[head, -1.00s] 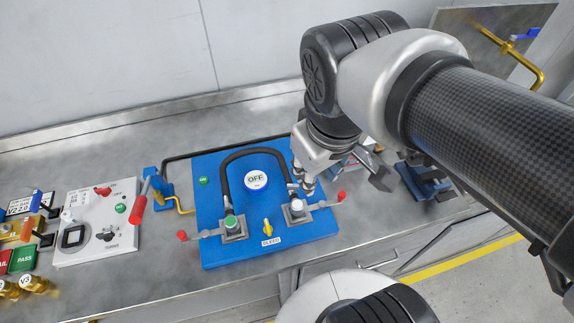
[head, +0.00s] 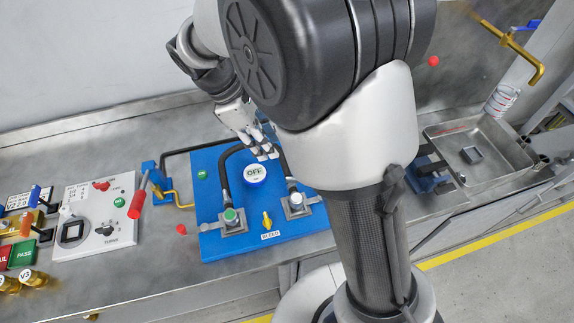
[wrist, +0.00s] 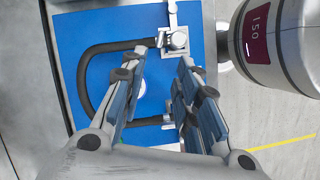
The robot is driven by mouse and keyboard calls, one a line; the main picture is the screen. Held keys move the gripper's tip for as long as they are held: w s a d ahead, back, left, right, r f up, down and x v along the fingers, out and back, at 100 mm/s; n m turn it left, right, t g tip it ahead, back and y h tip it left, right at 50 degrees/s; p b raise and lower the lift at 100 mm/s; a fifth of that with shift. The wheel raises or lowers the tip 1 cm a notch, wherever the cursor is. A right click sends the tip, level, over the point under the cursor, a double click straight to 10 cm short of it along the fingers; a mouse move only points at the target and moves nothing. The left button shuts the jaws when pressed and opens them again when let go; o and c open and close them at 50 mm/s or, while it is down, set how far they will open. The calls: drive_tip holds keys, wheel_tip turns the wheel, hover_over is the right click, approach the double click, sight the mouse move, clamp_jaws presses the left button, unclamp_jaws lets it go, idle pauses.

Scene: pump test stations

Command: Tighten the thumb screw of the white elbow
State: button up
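The white elbow (head: 295,199) stands in a metal clamp on the right of the blue board (head: 215,165), at one end of the black hose. Its clamp also shows at the top of the wrist view (wrist: 177,40). I cannot clearly single out its thumb screw. My gripper (head: 264,150) is above the back of the hose, near the OFF disc (head: 255,174) and apart from the white elbow. In the wrist view, my gripper's fingers (wrist: 168,60) are spread with nothing between them. My arm hides the board's right edge.
The green elbow (head: 231,216) is at the hose's left end, with a yellow bleed knob (head: 267,221) between the elbows. A red-handled lever (head: 138,200) and a white panel (head: 95,215) stand left. A metal basin (head: 478,150) is right. A red ball (head: 433,61) shows upper right.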

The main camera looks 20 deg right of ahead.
sight(291, 178)
drive_tip(key=b+x, duration=0.4)
drive_tip(key=x, duration=1.1)
drive_tip(key=shift+a+b, duration=0.1)
drive_tip(key=shift+b, duration=0.25)
drive_tip(key=shift+c, duration=0.3)
clamp_jaws()
